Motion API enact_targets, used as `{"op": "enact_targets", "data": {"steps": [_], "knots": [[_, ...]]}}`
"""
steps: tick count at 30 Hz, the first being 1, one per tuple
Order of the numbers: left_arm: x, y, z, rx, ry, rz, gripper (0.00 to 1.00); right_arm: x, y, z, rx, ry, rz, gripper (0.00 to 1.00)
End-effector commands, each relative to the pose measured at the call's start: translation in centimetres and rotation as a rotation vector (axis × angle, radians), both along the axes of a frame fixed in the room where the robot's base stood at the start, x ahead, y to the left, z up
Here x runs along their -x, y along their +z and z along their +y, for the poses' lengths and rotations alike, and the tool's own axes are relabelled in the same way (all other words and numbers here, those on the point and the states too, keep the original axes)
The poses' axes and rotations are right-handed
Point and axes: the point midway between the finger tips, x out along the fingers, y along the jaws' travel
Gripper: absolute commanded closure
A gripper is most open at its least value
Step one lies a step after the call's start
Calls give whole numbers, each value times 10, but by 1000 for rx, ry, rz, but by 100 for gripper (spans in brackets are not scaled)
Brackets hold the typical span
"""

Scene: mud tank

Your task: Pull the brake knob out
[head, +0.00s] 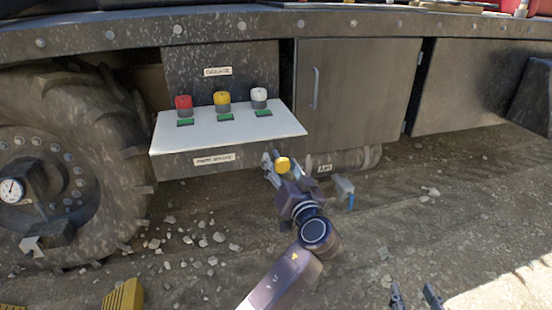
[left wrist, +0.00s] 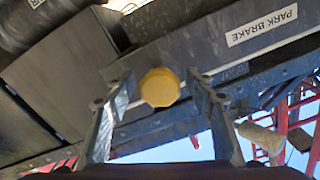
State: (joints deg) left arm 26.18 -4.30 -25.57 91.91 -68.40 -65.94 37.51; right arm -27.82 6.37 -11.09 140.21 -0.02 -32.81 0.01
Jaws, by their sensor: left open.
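The yellow octagonal brake knob (head: 283,163) is below the right end of the white shelf of the control panel, near a label (head: 214,159) that reads PARK BRAKE in the left wrist view. My left gripper (head: 275,168) is at the knob. In the left wrist view the knob (left wrist: 160,87) shows between the two spread fingers, with a gap on each side. The knob's shaft is hidden behind its face. My right gripper (head: 415,296) is at the bottom right of the head view, its two fingers apart and empty, far from the knob.
Red (head: 183,102), yellow (head: 222,97) and white (head: 259,94) knobs stand on the white shelf (head: 240,130). A labelled cylinder (head: 345,160) lies under the cabinet door (head: 350,95). A large tyre (head: 85,110) is at left. The ground is stony.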

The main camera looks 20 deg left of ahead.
Motion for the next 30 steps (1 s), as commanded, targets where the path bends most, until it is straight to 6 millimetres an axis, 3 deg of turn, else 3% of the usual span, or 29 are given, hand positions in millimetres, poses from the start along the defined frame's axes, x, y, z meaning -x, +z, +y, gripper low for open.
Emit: {"op": "enact_targets", "data": {"steps": [9,22,30], "knots": [[1,0,-1,1,0,1,50,1,-1,-1,1,-1,5,60],[0,0,-1,0,0,0,98,1,-1,-1,1,-1,4,60],[4,-1,-4,1,-1,1,100,1,-1,-1,0,-1,1,60]]}}
